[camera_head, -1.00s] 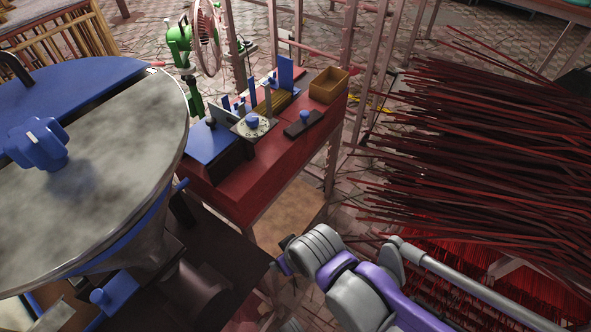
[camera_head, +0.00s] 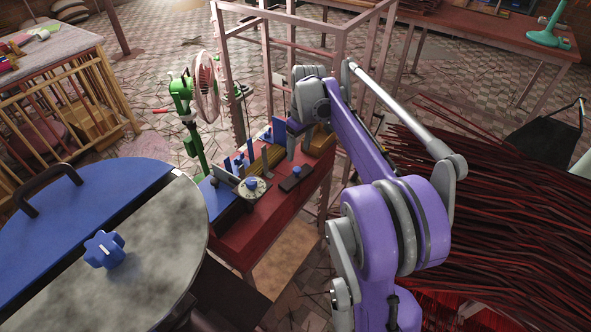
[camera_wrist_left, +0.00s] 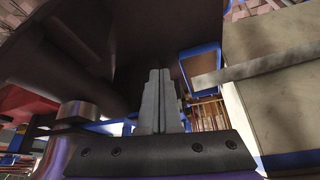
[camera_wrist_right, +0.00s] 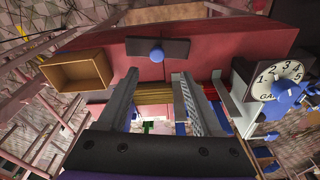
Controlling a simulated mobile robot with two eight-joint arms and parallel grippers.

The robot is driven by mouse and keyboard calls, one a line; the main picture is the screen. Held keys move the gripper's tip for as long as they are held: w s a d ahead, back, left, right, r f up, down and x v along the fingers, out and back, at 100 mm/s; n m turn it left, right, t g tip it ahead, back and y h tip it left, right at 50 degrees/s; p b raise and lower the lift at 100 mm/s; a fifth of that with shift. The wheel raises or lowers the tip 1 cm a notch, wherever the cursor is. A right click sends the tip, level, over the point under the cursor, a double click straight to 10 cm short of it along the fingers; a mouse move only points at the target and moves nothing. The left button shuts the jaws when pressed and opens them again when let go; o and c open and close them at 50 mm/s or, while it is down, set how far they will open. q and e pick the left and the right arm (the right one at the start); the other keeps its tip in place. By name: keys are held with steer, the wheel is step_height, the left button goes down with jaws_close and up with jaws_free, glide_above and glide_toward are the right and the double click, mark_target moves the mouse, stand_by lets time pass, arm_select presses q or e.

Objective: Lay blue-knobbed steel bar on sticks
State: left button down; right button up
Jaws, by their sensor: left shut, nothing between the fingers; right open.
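The blue-knobbed steel bar is a flat dark bar (camera_head: 291,184) with a round blue knob, lying on the red table in the head view. It also shows in the right wrist view (camera_wrist_right: 178,47), beyond the fingertips. My left gripper (camera_wrist_left: 159,75) is shut and empty under a large dark body, outside the head view.
A white dial (camera_wrist_right: 283,80) with a blue knob stands near the bar. A wooden box (camera_wrist_right: 78,70) sits at the table's other end.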

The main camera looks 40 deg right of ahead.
glide_above(297, 169)
steer(key=f, duration=0.2)
steer(key=s+f, duration=0.1)
steer(key=f, duration=0.1)
steer(key=shift+d+f, duration=0.1)
steer(key=shift+f, duration=0.2)
steer(key=f, duration=0.4)
steer(key=w+f, duration=0.1)
steer(key=shift+f, duration=0.4)
jaws_close()
steer(key=shift+r, duration=0.1)
stand_by(0.6)
